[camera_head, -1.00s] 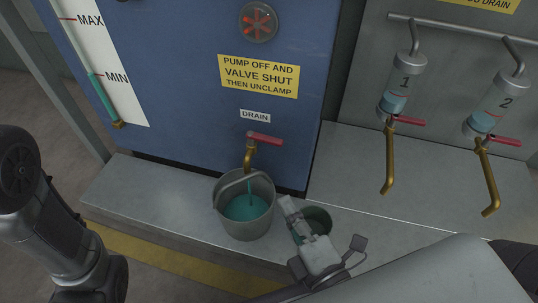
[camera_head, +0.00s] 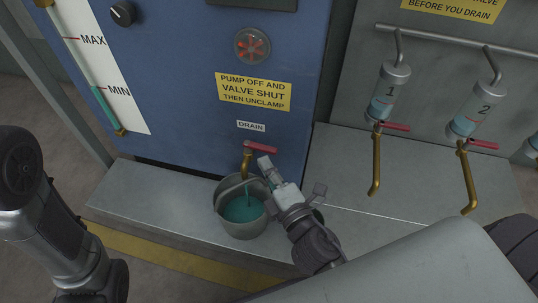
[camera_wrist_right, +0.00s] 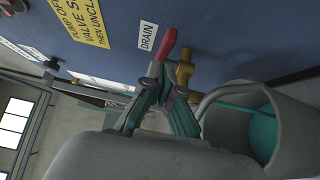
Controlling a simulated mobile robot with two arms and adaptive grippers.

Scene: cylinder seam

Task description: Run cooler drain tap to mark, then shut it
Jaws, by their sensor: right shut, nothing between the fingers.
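The brass drain tap (camera_head: 246,160) has its red lever (camera_head: 262,147) pointing right, below the DRAIN label. A teal stream falls from it into a grey bucket (camera_head: 243,232) holding teal liquid. The gauge (camera_head: 107,107) on the blue cabinet shows teal up to about MIN. My right gripper (camera_head: 264,163) is shut and empty, just below and right of the lever. In the right wrist view its fingertips (camera_wrist_right: 167,80) are close to the red lever (camera_wrist_right: 167,44) and brass tap (camera_wrist_right: 184,70); contact is unclear. My left arm shows at left, its gripper out of view.
The bucket stands on a grey ledge (camera_head: 160,198) with a yellow floor stripe in front. Cylinders 1 (camera_head: 390,90) and 2 (camera_head: 479,105) with red-levered brass taps hang at right.

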